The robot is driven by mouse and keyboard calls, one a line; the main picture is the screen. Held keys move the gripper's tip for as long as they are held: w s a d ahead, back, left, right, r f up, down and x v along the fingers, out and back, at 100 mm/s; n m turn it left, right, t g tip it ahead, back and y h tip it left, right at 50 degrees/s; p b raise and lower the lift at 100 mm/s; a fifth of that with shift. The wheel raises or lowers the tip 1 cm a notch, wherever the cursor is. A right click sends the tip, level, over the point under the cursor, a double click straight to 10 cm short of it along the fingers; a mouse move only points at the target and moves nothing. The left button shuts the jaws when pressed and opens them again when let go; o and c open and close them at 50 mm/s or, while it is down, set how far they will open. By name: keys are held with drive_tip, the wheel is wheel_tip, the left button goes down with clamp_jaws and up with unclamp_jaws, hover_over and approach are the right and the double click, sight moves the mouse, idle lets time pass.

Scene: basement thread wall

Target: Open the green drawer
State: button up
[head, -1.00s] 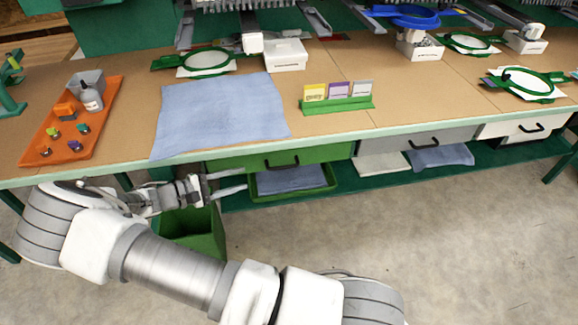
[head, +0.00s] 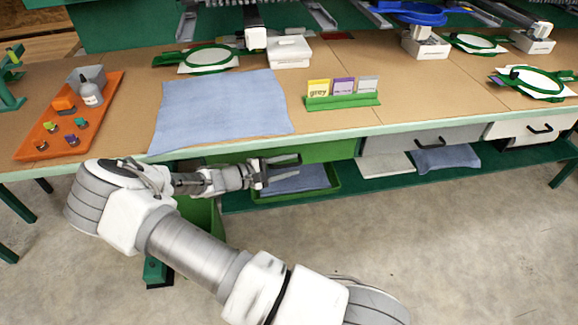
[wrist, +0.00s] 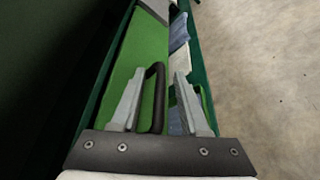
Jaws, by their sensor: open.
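The green drawer (head: 328,152) is under the table edge in the head view and looks shut. My gripper (head: 299,162) is in front of it, reaching in from the left, and hides its handle there. In the wrist view the green drawer front (wrist: 147,45) lies ahead, with its dark bar handle (wrist: 158,100) between the two open fingers of my gripper (wrist: 159,75). I cannot tell whether either finger touches the handle.
A green tray (head: 335,183) with blue cloth sits on the low shelf below the drawer. A grey drawer (head: 400,143) and a white drawer (head: 515,131) are to the right. A green bin (head: 200,213) stands below my arm. The floor in front is clear.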

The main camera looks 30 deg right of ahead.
clamp_jaws()
drive_tip(key=shift+f, duration=0.15)
idle(1.3)
